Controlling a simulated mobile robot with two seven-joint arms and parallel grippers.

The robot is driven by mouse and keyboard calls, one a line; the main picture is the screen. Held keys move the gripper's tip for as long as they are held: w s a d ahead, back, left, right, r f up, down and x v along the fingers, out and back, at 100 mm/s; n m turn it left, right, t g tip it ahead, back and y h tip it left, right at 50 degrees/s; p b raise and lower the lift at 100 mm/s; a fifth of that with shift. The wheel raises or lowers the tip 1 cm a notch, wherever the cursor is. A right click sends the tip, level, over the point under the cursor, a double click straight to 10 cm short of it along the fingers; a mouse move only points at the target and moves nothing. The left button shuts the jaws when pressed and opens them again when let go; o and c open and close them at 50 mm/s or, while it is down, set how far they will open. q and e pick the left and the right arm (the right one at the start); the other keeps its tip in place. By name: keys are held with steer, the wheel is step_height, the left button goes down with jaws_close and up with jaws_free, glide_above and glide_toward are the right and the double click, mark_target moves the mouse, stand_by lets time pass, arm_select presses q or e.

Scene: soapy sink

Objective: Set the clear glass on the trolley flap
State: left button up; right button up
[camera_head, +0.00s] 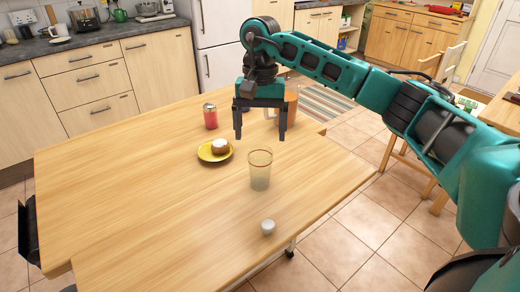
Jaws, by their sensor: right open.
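The clear glass (260,172) stands upright on the light wooden trolley top (140,190), right of its middle. It has a brownish rim and looks empty. My right gripper (261,136) points down with its two dark fingers spread and nothing between them. In the picture it is just above the glass's rim; I cannot tell the exact gap in depth. The top's outline steps at the right and at the lower left, but I cannot make out a clear seam marking the flap. My left gripper is not in view.
An orange-filled jug (291,103) is partly hidden behind my gripper. A small white object (267,227) is near the front edge. The left side is bare.

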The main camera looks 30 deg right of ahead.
step_height(320, 180, up, 4)
steer(key=shift+w+d+f, duration=0.15)
stand_by(0.5)
